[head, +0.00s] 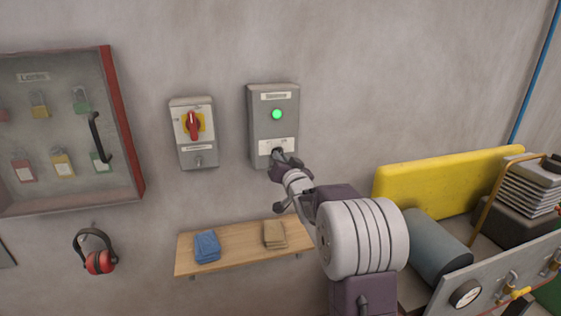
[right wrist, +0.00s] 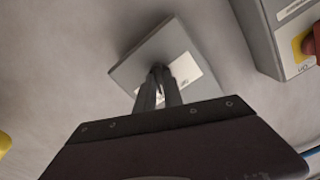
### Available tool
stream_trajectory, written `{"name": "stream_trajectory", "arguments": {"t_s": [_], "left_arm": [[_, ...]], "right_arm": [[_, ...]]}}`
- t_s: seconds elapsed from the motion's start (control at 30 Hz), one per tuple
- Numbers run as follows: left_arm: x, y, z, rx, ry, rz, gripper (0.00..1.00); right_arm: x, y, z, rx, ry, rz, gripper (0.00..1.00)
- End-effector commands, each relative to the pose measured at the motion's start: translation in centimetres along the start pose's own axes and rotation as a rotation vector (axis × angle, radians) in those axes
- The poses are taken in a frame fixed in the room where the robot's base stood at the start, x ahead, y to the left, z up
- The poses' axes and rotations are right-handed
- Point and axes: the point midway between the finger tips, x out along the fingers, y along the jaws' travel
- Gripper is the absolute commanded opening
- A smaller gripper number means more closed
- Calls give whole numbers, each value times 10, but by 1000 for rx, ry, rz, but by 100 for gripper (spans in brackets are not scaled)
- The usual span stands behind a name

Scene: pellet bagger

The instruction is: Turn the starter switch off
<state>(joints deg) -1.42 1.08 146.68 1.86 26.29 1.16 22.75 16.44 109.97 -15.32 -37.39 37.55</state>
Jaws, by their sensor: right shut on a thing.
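The starter box (head: 288,105) is a grey box on the wall with a green lamp (head: 277,114) lit on its front and white labels above and below. My right gripper (head: 277,154) is at the lower part of its front, shut on the starter switch, which the fingers mostly hide. In the right wrist view the closed fingers (right wrist: 158,88) meet the face of the same grey box (right wrist: 140,66); the switch's position cannot be made out. My left gripper is not in view.
Left of the starter box is a grey isolator (head: 180,130) with a red handle on yellow. A wooden shelf (head: 240,255) with blue and tan cloths is below. A padlock cabinet (head: 125,140) and red ear defenders (head: 100,262) are at left. Yellow-panelled machinery (head: 440,182) stands at right.

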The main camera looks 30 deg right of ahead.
Motion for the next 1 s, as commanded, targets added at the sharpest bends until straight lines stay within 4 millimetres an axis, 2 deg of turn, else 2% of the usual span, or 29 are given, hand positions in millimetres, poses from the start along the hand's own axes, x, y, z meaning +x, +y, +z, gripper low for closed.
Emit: {"name": "stream_trajectory", "arguments": {"t_s": [0.6, 1.0], "left_arm": [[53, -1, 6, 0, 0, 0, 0], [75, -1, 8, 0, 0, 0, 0]], "right_arm": [[0, 2, 3, -542, 2, 0, 0], [0, 2, 2, -840, 1, 0, 0]]}}
